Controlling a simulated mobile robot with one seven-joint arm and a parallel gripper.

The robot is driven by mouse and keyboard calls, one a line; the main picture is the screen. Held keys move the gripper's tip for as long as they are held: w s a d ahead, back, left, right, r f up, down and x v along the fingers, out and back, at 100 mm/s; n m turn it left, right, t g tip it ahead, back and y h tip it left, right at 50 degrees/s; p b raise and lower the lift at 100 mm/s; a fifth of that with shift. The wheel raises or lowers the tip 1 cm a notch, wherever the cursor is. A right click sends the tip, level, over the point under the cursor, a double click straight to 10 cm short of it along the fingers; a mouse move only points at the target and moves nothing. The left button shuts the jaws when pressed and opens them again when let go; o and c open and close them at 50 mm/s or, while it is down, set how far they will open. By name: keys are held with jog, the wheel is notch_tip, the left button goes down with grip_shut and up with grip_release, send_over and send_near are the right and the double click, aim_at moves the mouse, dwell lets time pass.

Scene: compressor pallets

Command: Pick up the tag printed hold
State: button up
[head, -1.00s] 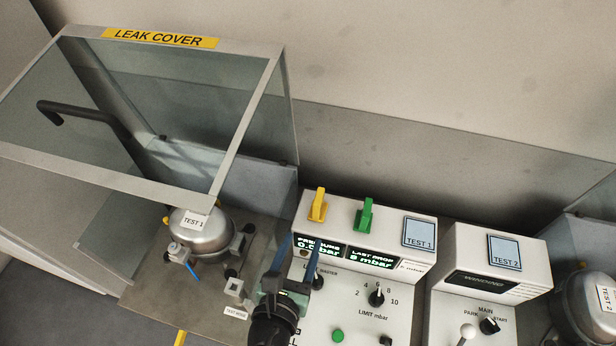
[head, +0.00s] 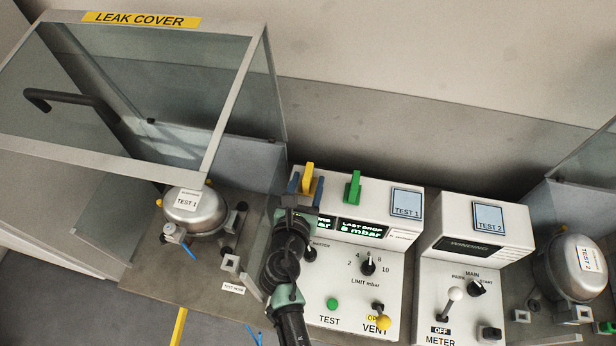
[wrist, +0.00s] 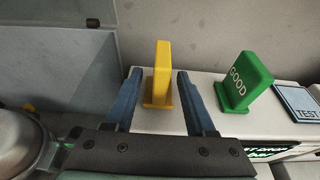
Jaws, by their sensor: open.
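The yellow tag (head: 309,176) stands upright on top of the left white console, at its left end. It also shows in the wrist view (wrist: 162,72), where no print is readable on it. My gripper (head: 306,188) is open, its two blue fingers on either side of the yellow tag in the picture. In the wrist view the open gripper (wrist: 159,78) has a gap between each finger and the tag; I cannot tell how far the fingertips reach around it. The green tag (head: 353,186) stands to the right and reads GOOD in the wrist view (wrist: 246,82).
The raised leak cover (head: 140,20) and a compressor (head: 194,214) labelled TEST 1 are at left. The TEST 1 panel (head: 407,203) lies right of the tags on the console. A second console (head: 437,222) and another compressor (head: 572,265) are at right. A wall is behind.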

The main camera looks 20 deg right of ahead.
jog(key=shift+w+d+f, duration=0.2)
jog(key=shift+w+d, duration=0.15)
jog(key=shift+w, duration=0.15)
grip_shut()
